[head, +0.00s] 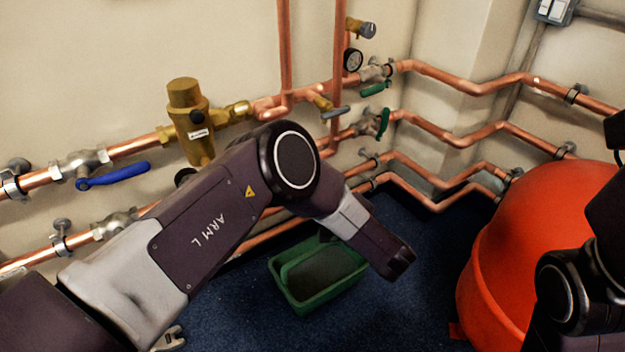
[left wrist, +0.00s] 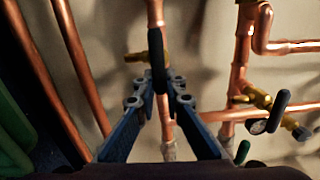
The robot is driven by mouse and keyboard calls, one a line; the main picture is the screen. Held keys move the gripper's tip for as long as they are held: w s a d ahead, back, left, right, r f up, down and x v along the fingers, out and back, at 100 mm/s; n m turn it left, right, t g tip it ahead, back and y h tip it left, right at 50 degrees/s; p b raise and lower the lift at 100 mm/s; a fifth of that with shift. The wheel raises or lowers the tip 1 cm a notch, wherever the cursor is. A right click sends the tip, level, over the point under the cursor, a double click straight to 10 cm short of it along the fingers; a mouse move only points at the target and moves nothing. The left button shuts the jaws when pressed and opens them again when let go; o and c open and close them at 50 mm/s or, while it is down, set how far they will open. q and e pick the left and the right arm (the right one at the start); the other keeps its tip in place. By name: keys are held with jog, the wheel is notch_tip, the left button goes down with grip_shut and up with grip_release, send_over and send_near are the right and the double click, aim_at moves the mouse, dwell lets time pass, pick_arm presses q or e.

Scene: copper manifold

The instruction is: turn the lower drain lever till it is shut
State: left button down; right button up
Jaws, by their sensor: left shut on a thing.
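In the left wrist view, my left gripper (left wrist: 157,92) has its two blue fingers closed on a dark lever (left wrist: 156,50). The lever lies in front of a copper pipe (left wrist: 166,128) and looks lined up with it in this view. A brass fitting (left wrist: 134,57) shows beside the lever. The exact angle of the lever to its valve is hard to tell. In the head view my left arm covers this lever and the gripper. My right gripper is out of view.
Copper pipes (head: 455,135) run along both walls. A blue lever (head: 118,177), a brass valve body (head: 187,120) and green levers (head: 376,88) sit on them. A green tub (head: 318,300) stands on the floor below. A large orange container (head: 540,230) is at the right.

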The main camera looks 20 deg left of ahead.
pick_arm(q)
jog(key=shift+f, duration=0.15)
jog(key=c, duration=2)
grip_release()
jog(key=shift+d, duration=0.1)
jog(key=v, duration=1.2)
jog(key=shift+s, duration=0.1)
